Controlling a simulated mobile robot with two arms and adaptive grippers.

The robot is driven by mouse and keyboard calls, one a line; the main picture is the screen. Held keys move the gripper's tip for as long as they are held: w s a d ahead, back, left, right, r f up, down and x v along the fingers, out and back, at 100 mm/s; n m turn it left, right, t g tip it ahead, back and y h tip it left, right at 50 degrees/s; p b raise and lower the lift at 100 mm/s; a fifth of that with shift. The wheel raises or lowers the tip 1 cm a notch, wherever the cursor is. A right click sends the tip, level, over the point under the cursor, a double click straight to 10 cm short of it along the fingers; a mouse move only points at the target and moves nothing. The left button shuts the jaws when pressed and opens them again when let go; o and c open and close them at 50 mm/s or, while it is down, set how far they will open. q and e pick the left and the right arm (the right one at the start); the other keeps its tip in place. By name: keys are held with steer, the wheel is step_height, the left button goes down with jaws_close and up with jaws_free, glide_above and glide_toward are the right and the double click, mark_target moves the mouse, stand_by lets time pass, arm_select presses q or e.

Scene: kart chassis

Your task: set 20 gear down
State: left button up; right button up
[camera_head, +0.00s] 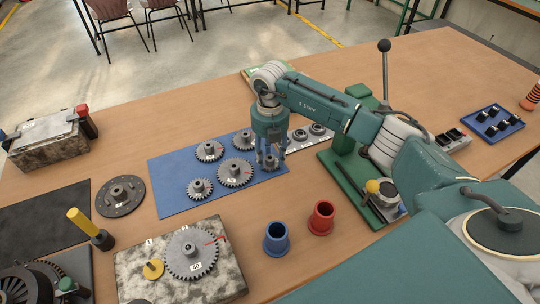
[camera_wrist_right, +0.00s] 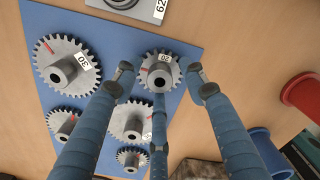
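The 20 gear (camera_wrist_right: 160,66) is a small grey toothed gear with a raised hub and a white "20" label. In the right wrist view it lies on the blue mat (camera_wrist_right: 190,50). My right gripper (camera_wrist_right: 158,76) is open, its fingers spread around the gear, with gaps visible at both sides. In the head view my right gripper (camera_head: 270,163) points down at the right part of the blue mat, and its fingers partly hide the gear (camera_head: 270,160). Whether any finger touches it cannot be told. My left gripper is not in view.
Several other gears, including a 30 gear (camera_wrist_right: 66,66), share the mat. A 40 gear (camera_head: 190,254) sits on a stone-like block (camera_head: 130,278). A blue cup (camera_head: 276,239) and a red cup (camera_head: 321,217) stand nearby. A green lever press (camera_head: 345,170) stands to the right.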

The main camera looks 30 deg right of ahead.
steer(key=shift+r, duration=0.15)
step_height(320, 180, up, 12)
steer(key=b, duration=0.2)
stand_by(0.5)
